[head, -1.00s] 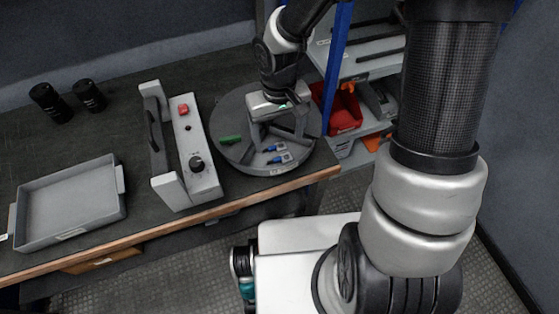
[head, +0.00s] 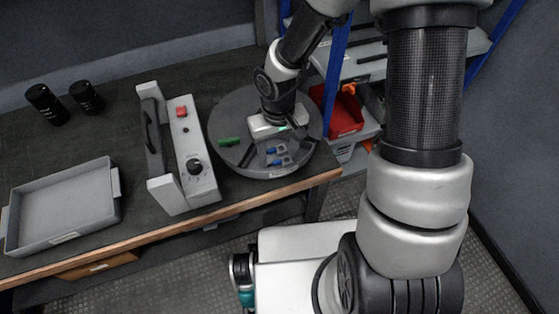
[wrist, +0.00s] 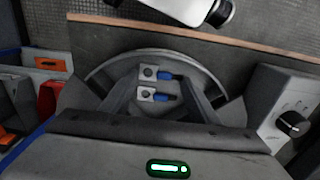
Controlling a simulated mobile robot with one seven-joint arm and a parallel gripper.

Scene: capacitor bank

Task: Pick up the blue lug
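Two blue lugs with grey metal ends and dark tips lie side by side on a round grey turntable (head: 222,110). The farther blue lug (head: 271,151) and the nearer blue lug (head: 279,162) show in the head view. Both also show in the wrist view, one upper (wrist: 164,75) and one lower (wrist: 160,97). My gripper (head: 272,158) is above the turntable, pointing down. Its two fingers are spread wide, one on each side of the lug pair, with nothing held between them. I cannot tell the exact fingertip height above the turntable.
A green piece (head: 230,142) lies on the turntable's left. A grey control box (head: 192,150) with a red button and black knob stands left of it. An empty grey tray (head: 65,205) and two black cylinders (head: 86,96) are farther left. Red bins (head: 345,115) sit on the shelf at right.

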